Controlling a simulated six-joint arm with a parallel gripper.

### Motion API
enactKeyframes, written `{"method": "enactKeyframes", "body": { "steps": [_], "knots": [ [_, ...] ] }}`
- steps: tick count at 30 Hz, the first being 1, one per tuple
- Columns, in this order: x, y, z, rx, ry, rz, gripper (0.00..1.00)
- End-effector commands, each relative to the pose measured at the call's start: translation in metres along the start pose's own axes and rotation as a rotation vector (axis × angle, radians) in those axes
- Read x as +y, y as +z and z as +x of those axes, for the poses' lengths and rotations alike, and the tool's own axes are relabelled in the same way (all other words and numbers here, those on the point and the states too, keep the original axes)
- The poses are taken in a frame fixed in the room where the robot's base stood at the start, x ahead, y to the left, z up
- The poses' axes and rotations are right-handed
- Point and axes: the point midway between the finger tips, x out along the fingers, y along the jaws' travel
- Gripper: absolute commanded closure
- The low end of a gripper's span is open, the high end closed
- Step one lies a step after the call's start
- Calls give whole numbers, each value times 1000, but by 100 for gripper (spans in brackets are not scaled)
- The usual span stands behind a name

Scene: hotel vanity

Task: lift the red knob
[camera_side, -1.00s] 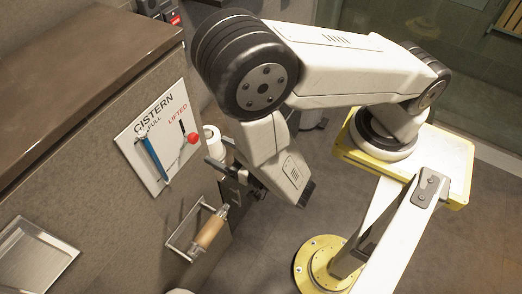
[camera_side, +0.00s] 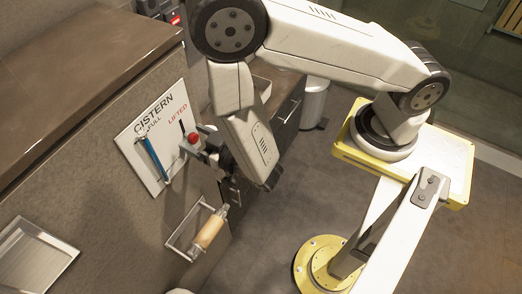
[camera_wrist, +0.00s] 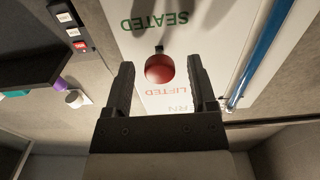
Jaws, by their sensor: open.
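The red knob (camera_side: 193,138) sticks out from the white cistern panel (camera_side: 130,150), close to the red "LIFTED" label. In the wrist view the red knob (camera_wrist: 159,68) lies between my two fingers, near the tip end of the gap, with space on both sides. My gripper (camera_wrist: 160,80) is open and empty, facing the panel. In the side view my gripper (camera_side: 203,146) is right at the knob, and its fingers partly hide the slot below it. Whether the fingertips reach past the knob in depth is hard to tell.
A paper-roll holder (camera_side: 208,230) sits below. A brown counter (camera_side: 85,60) lies above left. Switches (camera_wrist: 72,30) show in the wrist view.

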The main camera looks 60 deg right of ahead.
Motion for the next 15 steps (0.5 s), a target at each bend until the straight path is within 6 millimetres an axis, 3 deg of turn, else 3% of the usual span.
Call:
{"method": "enactKeyframes", "body": {
  "steps": [6,13,15],
  "knots": [
    [0,0,0,0,0,0,27],
    [0,0,0,0,1,0,100],
    [0,0,0,0,1,0,100]
  ]
}}
